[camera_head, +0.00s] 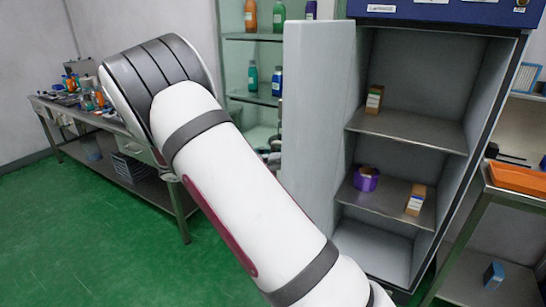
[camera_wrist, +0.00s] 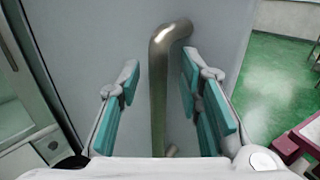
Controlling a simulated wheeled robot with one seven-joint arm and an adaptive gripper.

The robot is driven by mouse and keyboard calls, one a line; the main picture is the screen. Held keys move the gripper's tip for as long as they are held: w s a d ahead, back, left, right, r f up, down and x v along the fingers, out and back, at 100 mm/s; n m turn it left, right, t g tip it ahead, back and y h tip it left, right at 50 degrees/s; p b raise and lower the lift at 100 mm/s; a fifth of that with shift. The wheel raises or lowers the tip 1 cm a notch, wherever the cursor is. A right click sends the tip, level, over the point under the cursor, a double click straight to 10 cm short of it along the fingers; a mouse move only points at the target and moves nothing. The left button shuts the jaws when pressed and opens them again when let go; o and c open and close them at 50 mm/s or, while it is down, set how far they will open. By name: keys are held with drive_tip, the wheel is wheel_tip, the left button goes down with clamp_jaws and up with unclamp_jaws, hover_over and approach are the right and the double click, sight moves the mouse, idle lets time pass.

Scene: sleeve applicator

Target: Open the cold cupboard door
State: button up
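The cold cupboard (camera_head: 435,85) stands at the right of the head view under a dark blue top panel. Its grey door (camera_head: 312,120) is swung open to the left, and the shelves inside show. In the wrist view the door's outer face (camera_wrist: 95,50) fills much of the picture. A bent metal handle (camera_wrist: 158,95) runs upright from it. My gripper (camera_wrist: 159,72) is open, with teal-padded fingers on both sides of the handle and a visible gap on each side. In the head view the gripper is mostly hidden behind my arm and the door.
Cupboard shelves hold small boxes (camera_head: 374,99) and a purple roll (camera_head: 366,179). A metal bench (camera_head: 120,128) with bottles stands at left. A glass-fronted cabinet (camera_head: 252,70) is behind the door. A trolley with an orange tray (camera_head: 518,178) is at right. Green floor (camera_head: 70,240) is clear at left.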

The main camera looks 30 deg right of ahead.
drive_tip(key=v, duration=1.2)
drive_tip(key=shift+s, duration=0.15)
